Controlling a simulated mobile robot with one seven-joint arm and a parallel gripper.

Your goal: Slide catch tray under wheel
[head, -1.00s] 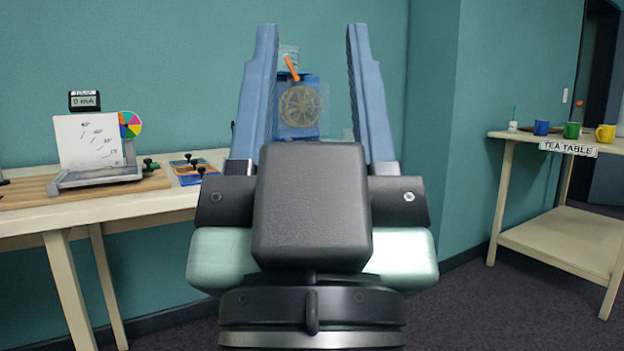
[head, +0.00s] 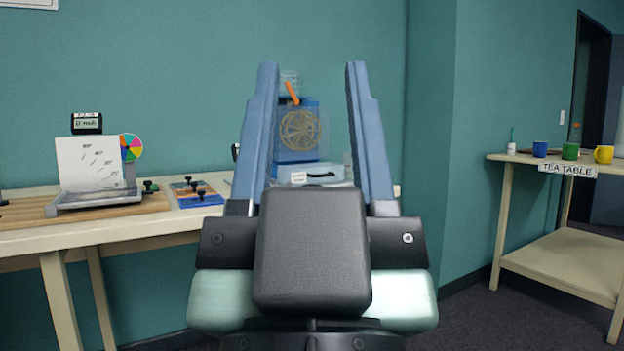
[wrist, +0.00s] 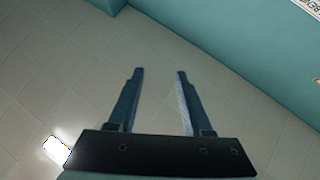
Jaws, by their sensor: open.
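The wheel (head: 301,130) is a round tan spoked disc in a blue-framed stand at the back of the long table, with an orange spout (head: 292,93) above it. In front of and below it is a pale box-like tray (head: 310,175) with a dark handle and a small label; whether this is the catch tray I cannot tell. My gripper (head: 311,70) is open and empty, raised in front of the table, its blue fingers framing the wheel in the head view. In the wrist view my gripper (wrist: 155,72) has only ceiling and wall beyond it.
The long table (head: 110,227) holds a white tilted board (head: 88,163), a colour disc (head: 131,147) and a blue leaflet (head: 196,192) with black knobs. Dark floor shows between the tables.

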